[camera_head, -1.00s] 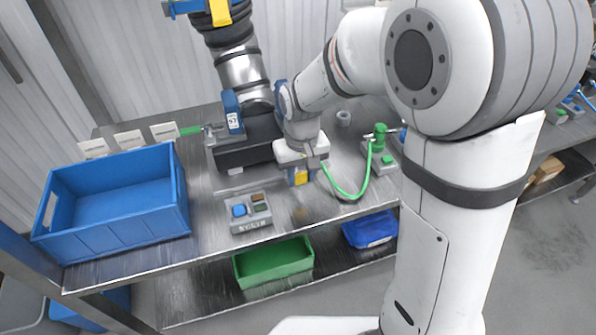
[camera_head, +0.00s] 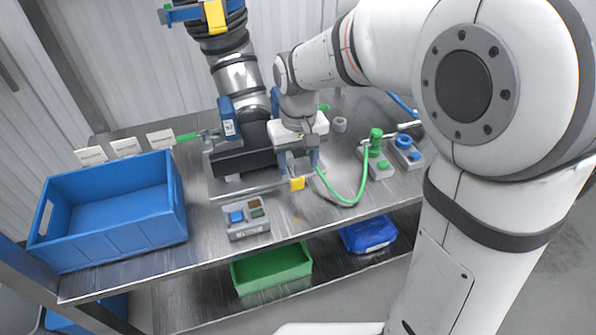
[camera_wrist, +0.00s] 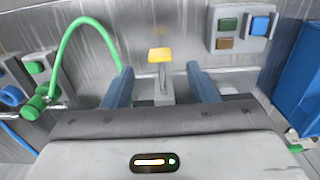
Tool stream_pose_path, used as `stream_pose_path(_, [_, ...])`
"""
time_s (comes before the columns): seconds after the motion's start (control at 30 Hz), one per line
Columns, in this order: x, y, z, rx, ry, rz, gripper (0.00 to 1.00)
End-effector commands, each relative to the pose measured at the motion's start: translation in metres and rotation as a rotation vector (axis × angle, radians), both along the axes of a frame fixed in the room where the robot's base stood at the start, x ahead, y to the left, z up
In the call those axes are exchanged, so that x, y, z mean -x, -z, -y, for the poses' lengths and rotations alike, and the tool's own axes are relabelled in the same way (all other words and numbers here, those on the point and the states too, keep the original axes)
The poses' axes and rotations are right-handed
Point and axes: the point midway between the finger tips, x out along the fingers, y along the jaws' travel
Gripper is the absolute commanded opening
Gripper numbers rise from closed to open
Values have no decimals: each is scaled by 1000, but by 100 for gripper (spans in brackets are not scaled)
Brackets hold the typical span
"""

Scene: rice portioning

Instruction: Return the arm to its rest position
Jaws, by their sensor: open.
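My gripper (camera_head: 298,165) hangs over the metal bench in the head view, in front of the dark machine base. In the wrist view its two blue-grey fingers (camera_wrist: 163,88) stand apart with nothing held between them. A yellow-tipped part (camera_wrist: 160,55) shows between and beyond the fingers in the wrist view; in the head view the yellow piece (camera_head: 297,184) is just below the gripper. I cannot tell whether the fingers touch it. My white arm reaches in from the right and hides part of the bench.
A blue crate (camera_head: 110,235) stands at the bench's left. A button box (camera_head: 246,232) sits near the front edge. A green hose (camera_head: 355,198) loops right of my gripper, beside green and blue valves (camera_head: 404,143). A green bin (camera_head: 270,283) and blue bin (camera_head: 368,246) are on the lower shelf.

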Motion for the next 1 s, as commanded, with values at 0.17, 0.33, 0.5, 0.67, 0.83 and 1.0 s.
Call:
stream_pose_path(0.17, [0, -9, -1, 0, -1, 1, 53])
stream_pose_path(0.33, [1, -9, -1, 0, -1, 0, 53])
stream_pose_path(0.5, [1, -9, -1, 0, -1, 0, 53])
stream_pose_path(0.67, [1, -9, 0, 0, -1, 0, 53])
stream_pose_path(0.83, [24, -26, 44, -18, 76, 51, 53])
stream_pose_path(1.0, [69, -38, 101, -33, 190, 125, 53])
